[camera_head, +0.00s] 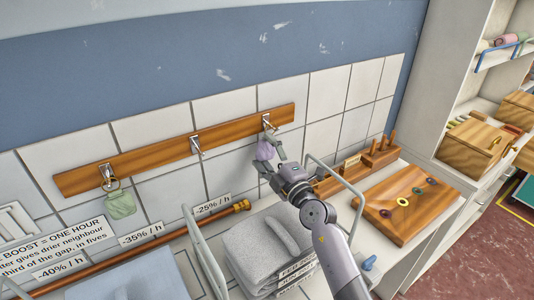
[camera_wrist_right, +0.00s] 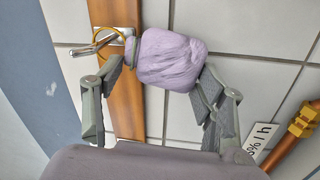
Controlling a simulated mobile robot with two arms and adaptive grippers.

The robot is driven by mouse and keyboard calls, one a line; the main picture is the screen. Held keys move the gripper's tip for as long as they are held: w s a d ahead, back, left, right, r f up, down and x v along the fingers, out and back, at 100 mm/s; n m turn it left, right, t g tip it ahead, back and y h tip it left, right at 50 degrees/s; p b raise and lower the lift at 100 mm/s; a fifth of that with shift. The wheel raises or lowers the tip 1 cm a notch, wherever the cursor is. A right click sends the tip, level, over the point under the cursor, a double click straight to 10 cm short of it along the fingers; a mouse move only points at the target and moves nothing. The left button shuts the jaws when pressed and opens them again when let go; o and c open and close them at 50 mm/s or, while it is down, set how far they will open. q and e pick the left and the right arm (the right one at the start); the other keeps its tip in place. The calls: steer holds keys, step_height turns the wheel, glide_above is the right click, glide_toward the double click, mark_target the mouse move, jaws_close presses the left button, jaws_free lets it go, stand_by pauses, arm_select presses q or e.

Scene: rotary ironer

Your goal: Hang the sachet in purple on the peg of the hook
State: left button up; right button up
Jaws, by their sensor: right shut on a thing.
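The purple sachet (camera_head: 265,150) is at the rightmost hook (camera_head: 267,123) of the wooden wall rail. My right gripper (camera_head: 277,152) is shut on it. In the right wrist view the sachet (camera_wrist_right: 172,58) sits between the two fingers (camera_wrist_right: 168,75). Its gold ring (camera_wrist_right: 108,31) is at the metal peg (camera_wrist_right: 88,48) and appears to loop around it; the exact depth is hard to tell. A green sachet (camera_head: 121,205) hangs by its ring on the leftmost hook (camera_head: 106,174). The middle hook (camera_head: 195,145) is empty. My left gripper is not in view.
The wooden rail (camera_head: 150,158) runs along the tiled wall. Below are a copper pipe (camera_head: 170,230), folded grey cloth (camera_head: 268,245) between metal rails, and a wooden board (camera_head: 410,203) with coloured rings. Shelves with wooden boxes (camera_head: 472,146) stand at the right.

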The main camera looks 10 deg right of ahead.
steer(key=o, duration=1)
